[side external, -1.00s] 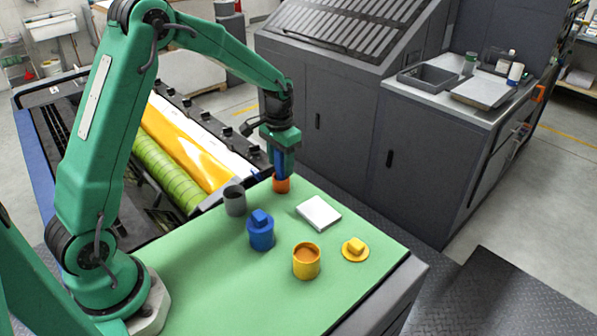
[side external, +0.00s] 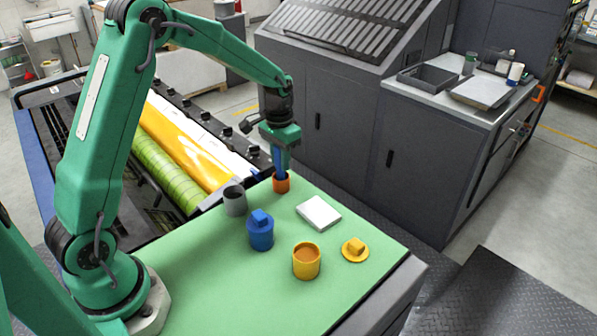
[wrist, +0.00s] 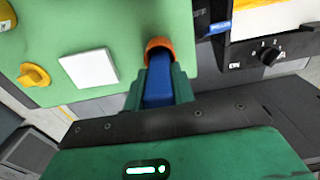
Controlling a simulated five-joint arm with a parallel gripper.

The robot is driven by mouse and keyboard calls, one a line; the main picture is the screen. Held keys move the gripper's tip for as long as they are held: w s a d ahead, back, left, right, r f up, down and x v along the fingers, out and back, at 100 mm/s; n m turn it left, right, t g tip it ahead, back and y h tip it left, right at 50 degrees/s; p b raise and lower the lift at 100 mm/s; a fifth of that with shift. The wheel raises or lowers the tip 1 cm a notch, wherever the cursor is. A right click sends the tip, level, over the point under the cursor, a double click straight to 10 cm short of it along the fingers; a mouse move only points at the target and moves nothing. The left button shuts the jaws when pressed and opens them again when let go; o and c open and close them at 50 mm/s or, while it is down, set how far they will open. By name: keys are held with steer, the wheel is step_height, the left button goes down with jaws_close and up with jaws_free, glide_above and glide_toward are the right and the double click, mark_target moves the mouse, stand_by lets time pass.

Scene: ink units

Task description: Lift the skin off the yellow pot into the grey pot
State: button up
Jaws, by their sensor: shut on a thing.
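The yellow pot (side external: 306,265) stands uncovered near the front of the green bench top, with an orange-brown surface inside. Its likely lid, a yellow disc with a block knob (side external: 355,250), lies to its right; it also shows in the wrist view (wrist: 34,76). The grey pot (side external: 235,204) stands open at the back left. My gripper (side external: 281,152) is at the back, shut on a blue handle (side external: 279,165), above the orange pot (side external: 281,185). In the wrist view the blue handle (wrist: 158,82) runs between my fingers toward the orange pot (wrist: 160,44). Its lower end is hidden.
A blue lidded pot (side external: 260,233) stands between the grey and yellow pots. A white square slab (side external: 319,213) lies right of centre. The printing press rollers (side external: 170,150) lie behind the bench. The bench front left is clear.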

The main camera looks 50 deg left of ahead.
steer(key=shift+r, duration=0.45)
step_height(320, 180, up, 2)
steer(key=shift+r, duration=0.25)
steer(key=s+d+r, duration=0.4)
steer(key=d+r, duration=0.2)
steer(key=d, duration=0.5)
steer(key=shift+s+r, duration=0.15)
steer(key=shift+r, duration=0.25)
steer(key=shift+a, duration=0.1)
steer(key=s+d, duration=0.9)
steer(key=d, duration=0.3)
steer(key=shift+d+r, duration=0.25)
steer(key=shift+d, duration=0.15)
